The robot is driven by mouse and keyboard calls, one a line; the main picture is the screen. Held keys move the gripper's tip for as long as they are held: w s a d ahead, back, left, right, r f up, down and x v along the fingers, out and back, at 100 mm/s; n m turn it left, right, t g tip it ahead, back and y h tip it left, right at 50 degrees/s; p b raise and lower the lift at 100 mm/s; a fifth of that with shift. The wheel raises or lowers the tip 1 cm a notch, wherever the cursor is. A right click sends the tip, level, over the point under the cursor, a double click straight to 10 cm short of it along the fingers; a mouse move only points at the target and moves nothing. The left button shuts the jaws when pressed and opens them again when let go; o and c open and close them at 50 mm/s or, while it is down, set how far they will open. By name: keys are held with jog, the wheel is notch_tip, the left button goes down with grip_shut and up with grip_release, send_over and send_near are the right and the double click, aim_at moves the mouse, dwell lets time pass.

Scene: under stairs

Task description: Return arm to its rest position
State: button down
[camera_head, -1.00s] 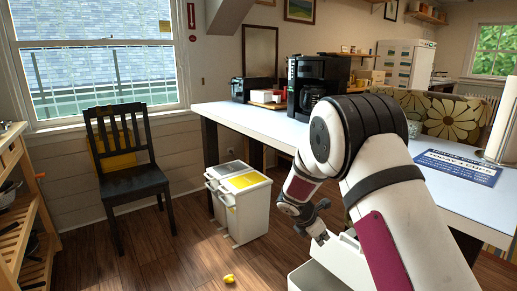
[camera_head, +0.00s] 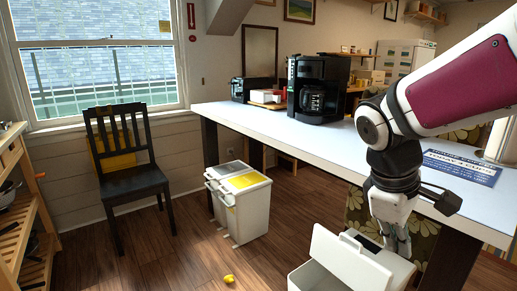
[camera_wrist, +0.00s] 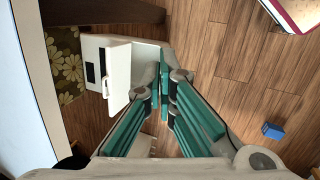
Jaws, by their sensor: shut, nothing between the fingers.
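My gripper (camera_head: 400,246) hangs pointing down at the right of the head view, beside the table's front edge and over a white box (camera_head: 340,262) on the floor. My arm folds above it over the table's right half. In the wrist view, the teal-padded fingers of my gripper (camera_wrist: 165,76) are together with nothing between them. The white box (camera_wrist: 118,58) shows there just beyond the fingertips, to the left. Whether the fingers touch it I cannot tell.
The long white-topped table (camera_head: 270,125) bears a coffee maker (camera_head: 318,88) and a blue sign (camera_head: 462,166). A recycling bin (camera_head: 243,204), a black chair (camera_head: 130,175) and a small yellow object (camera_head: 229,279) stand or lie left. A blue cube (camera_wrist: 272,130) lies on the open wooden floor.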

jog(key=s+a+m+y, duration=0.2)
jog(key=s+a+m, duration=0.15)
jog(key=s, duration=0.75)
jog(key=s+a+m+y, duration=0.2)
jog(key=s+m, duration=0.3)
jog(key=s, duration=0.7)
notch_tip(320, 180, up, 24)
jog(key=t+p, duration=0.3)
jog(key=p, duration=1.9)
jog(key=shift+p, duration=0.3)
jog(key=shift+w, duration=0.1)
